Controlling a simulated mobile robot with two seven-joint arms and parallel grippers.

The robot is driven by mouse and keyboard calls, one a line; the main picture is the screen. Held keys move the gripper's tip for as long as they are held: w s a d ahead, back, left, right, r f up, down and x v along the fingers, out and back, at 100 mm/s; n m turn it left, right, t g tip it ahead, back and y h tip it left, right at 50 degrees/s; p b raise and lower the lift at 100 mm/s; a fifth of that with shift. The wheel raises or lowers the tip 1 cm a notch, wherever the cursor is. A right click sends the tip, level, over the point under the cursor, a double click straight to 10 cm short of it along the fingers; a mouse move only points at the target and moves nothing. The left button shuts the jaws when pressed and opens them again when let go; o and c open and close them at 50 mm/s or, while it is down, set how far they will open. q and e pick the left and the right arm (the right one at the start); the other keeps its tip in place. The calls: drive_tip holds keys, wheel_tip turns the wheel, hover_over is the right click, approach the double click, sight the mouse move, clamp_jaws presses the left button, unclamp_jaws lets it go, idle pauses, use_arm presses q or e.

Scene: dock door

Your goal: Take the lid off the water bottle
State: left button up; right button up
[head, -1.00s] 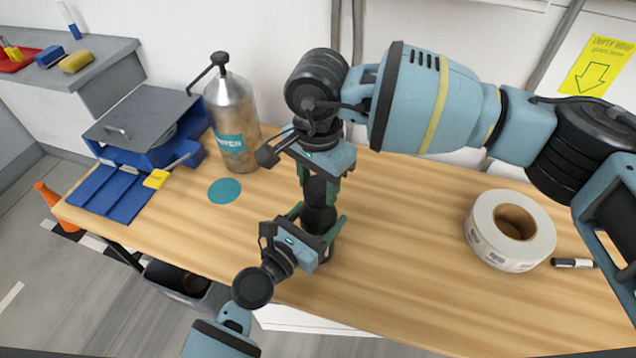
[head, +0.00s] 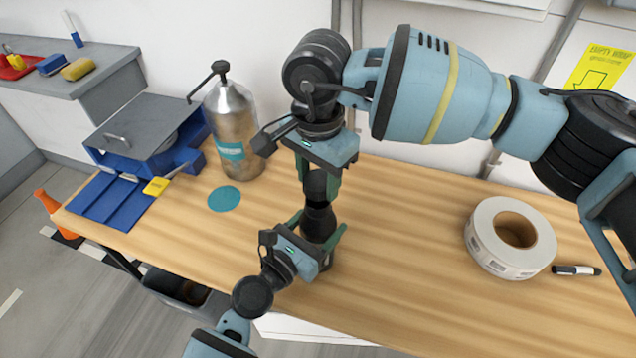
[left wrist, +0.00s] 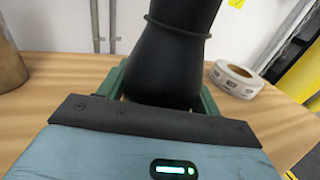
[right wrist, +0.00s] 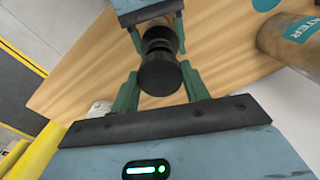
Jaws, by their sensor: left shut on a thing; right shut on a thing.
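The black water bottle (head: 319,226) is upright between my grippers over the middle of the table. My left gripper (head: 318,235) is shut around its body, which also shows in the left wrist view (left wrist: 168,68). My right gripper (head: 318,180) is above it, pointing down, shut on the dark lid (head: 315,186). The lid's round top shows between the fingers in the right wrist view (right wrist: 160,76). The lid is in line over the bottle's neck. I cannot tell whether a gap separates them. The bottle's base is partly hidden by my left gripper.
A steel bottle (head: 232,125) with a pump top and a teal disc (head: 224,198) are to the left. A tape roll (head: 510,237) and a marker (head: 576,270) are at right. The table between is clear.

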drive_tip(key=shift+r, duration=0.75)
use_arm(q)
drive_tip(key=o, duration=2)
drive_tip(key=shift+c, duration=0.2)
use_arm(e)
wheel_tip(320, 180, down, 2)
drive_tip(key=shift+f+b, duration=0.1)
drive_tip(key=shift+b, duration=0.35)
use_arm(q)
drive_tip(key=v, duration=1.2)
use_arm(e)
drive_tip(key=shift+f, duration=0.25)
